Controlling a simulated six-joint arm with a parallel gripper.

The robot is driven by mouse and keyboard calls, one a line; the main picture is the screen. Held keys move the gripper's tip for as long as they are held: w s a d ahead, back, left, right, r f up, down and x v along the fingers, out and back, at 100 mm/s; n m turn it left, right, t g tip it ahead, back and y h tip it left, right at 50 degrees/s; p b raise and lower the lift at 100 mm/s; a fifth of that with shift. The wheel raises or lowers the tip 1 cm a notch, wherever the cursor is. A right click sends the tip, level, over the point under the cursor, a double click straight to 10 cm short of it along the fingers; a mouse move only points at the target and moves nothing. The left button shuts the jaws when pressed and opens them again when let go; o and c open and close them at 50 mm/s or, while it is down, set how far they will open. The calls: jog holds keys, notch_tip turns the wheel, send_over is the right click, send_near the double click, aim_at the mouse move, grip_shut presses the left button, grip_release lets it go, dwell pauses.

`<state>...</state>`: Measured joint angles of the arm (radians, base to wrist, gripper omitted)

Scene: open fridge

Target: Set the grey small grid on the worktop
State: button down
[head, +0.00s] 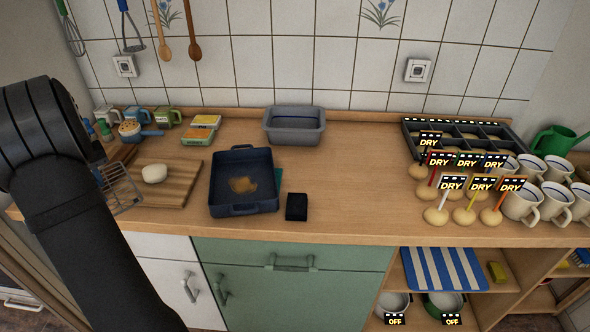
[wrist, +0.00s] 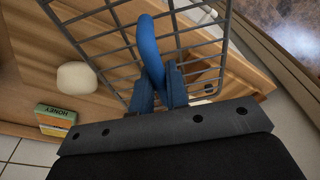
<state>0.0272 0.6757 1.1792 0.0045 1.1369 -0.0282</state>
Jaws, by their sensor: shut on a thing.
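The grey small grid (head: 121,188) is a wire rack at the left of the worktop (head: 340,180), tilted, beside the cutting board. In the wrist view the grid (wrist: 228,25) spans the top, with the board and worktop edge showing through its wires. My gripper (wrist: 160,82) has blue fingers and is shut on the grid. A curved blue piece rises between the fingers over the wires; I cannot tell what it is. In the head view my black arm hides the gripper. I cannot tell whether the grid touches the worktop.
The cutting board (head: 184,176) with a pale round lump (head: 154,173) is just right of the grid. A dark blue tray (head: 244,208) and a small black block (head: 296,207) stand farther right. Mugs stand behind. The middle right of the worktop is clear.

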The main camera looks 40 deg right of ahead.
jog(key=s+d+r, duration=0.2)
jog(key=s+r, duration=0.1)
jog(key=s+d+r, duration=0.1)
jog(key=shift+s+d+r, duration=0.15)
jog(key=shift+d+r, duration=0.1)
jog(key=shift+r, duration=0.15)
jog(key=s+d+r+m, duration=0.1)
jog(key=s+d, duration=0.5)
jog(key=d, duration=0.5)
jog(key=s+d+r+m, duration=0.1)
jog(key=s+d, duration=0.5)
jog(key=d, duration=0.5)
jog(key=s+d+r, duration=0.1)
jog(key=s+d, duration=0.5)
jog(key=d, duration=0.4)
jog(key=s+d+f+m, duration=0.1)
jog(key=s+d, duration=0.9)
jog(key=s, duration=0.4)
jog(key=s+d+f+m, duration=0.2)
jog(key=s+d, duration=0.9)
jog(key=s, duration=0.3)
jog(key=shift+w+d+f, duration=0.15)
jog(key=shift+w+f, duration=1.65)
jog(key=shift+w, duration=0.05)
jog(key=shift+w+d+f, duration=0.2)
jog(key=shift+w+f, duration=1.6)
jog(key=shift+w, duration=0.05)
jog(key=shift+w+d+f, duration=0.15)
jog(key=shift+w+f, duration=1.65)
jog(key=shift+w, duration=0.05)
